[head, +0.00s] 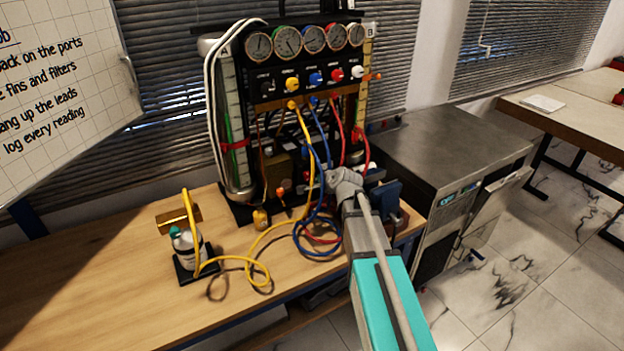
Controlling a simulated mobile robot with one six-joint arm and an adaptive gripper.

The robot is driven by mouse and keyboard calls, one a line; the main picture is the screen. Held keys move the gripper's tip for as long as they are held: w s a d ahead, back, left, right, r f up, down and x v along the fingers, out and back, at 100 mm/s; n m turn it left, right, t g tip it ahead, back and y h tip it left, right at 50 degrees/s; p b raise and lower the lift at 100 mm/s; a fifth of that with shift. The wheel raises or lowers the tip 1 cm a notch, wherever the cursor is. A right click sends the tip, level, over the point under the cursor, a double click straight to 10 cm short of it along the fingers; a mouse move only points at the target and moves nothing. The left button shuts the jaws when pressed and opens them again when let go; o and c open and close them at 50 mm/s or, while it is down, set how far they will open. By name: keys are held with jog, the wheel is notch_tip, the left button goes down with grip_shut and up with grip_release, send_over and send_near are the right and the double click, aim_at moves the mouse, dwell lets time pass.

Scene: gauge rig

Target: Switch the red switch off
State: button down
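The gauge rig (300,82) stands at the back of the wooden bench in the head view, with a row of round gauges above a row of coloured knobs. A red knob (338,74) is on its black panel, between the blue and white knobs. I cannot pick out a separate red switch with certainty. My grey and teal arm reaches from the lower right to the lower front of the rig. Its wrist is in front of the hoses, below the panel. The gripper's fingers are hidden behind the wrist or too cluttered to tell apart.
Yellow, blue and red hoses hang around my wrist; the yellow one (257,262) loops onto the bench (100,290). A small bottle (186,248) stands left. A grey metal cabinet (450,145) is right of the rig. The bench's left side is clear.

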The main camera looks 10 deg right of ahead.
jog(key=s+d+r+p, duration=0.1)
jog(key=s+d+r, duration=0.1)
jog(key=s, duration=0.7)
jog(key=shift+d+p, duration=0.4)
jog(key=shift+d, duration=0.25)
jog(key=s+a+f+n+g+h+p, duration=0.1)
jog(key=s+f+n+g+h, duration=0.1)
jog(key=s+n+g, duration=0.3)
jog(key=s+a+f+n+g+h+p, duration=0.1)
jog(key=s+f+n+g, duration=0.2)
jog(key=s+n, duration=0.6)
jog(key=s+g, duration=0.2)
jog(key=s, duration=0.1)
jog(key=shift+s+f+g+h+p, duration=0.3)
jog(key=shift+s+f+g+h, duration=0.1)
